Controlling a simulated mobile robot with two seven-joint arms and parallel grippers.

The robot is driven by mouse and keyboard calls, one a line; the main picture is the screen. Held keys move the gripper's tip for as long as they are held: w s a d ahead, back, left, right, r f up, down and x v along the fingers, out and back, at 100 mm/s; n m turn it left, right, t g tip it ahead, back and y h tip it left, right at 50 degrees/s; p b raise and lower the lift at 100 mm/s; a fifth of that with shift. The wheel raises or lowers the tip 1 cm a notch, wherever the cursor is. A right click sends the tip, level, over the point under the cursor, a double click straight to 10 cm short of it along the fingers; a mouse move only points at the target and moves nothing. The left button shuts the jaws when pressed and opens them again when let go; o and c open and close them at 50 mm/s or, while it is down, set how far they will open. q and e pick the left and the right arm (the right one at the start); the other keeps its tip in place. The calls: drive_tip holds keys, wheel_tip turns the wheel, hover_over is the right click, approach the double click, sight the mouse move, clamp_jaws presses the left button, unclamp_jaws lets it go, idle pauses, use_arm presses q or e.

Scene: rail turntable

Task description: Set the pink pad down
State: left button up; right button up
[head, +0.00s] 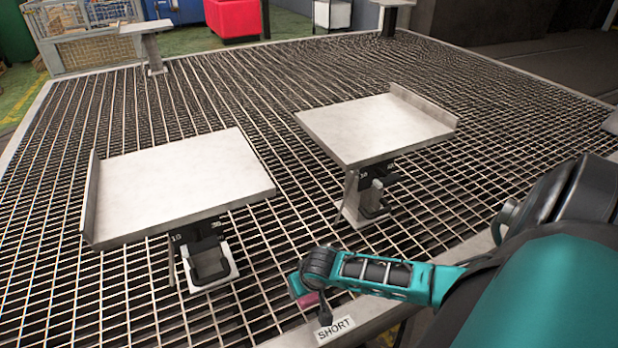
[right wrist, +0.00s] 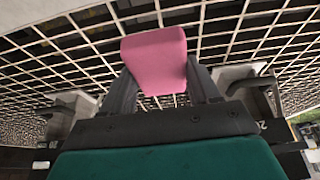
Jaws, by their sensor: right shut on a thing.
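The pink pad (right wrist: 156,58) is a small block with rounded edges. In the right wrist view it sits between the two dark fingers of my right gripper (right wrist: 165,90), which is shut on it. In the head view my right gripper (head: 312,300) is near the front edge of the grating, close to the SHORT label, and only a small bit of the pink pad (head: 308,300) shows; the rest is hidden by the wrist. Whether the pad touches anything below is not clear. My left gripper is not in view.
Two grey plates on stands, a left plate (head: 180,182) and a right plate (head: 375,130), stand above the open grating (head: 90,290). A SHORT label (head: 335,328) lies on the front frame edge. Small stands (head: 150,45) and a red bin (head: 233,18) are at the back.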

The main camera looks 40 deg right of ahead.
drive_tip(key=b, duration=0.2)
hover_over(306, 315)
wheel_tip(306, 315, down, 6)
drive_tip(key=shift+f, duration=0.4)
wheel_tip(306, 315, down, 4)
drive_tip(key=b, duration=0.2)
drive_tip(key=shift+r+b, duration=0.2)
drive_tip(key=shift+b, duration=0.1)
drive_tip(key=shift+f, duration=0.25)
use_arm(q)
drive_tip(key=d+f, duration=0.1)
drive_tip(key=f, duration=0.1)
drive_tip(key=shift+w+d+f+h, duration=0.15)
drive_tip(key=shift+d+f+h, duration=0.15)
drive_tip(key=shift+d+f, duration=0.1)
use_arm(e)
drive_tip(key=shift+f, duration=0.1)
drive_tip(key=o, duration=0.9)
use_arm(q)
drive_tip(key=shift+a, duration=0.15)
use_arm(e)
drive_tip(key=shift+o, duration=0.2)
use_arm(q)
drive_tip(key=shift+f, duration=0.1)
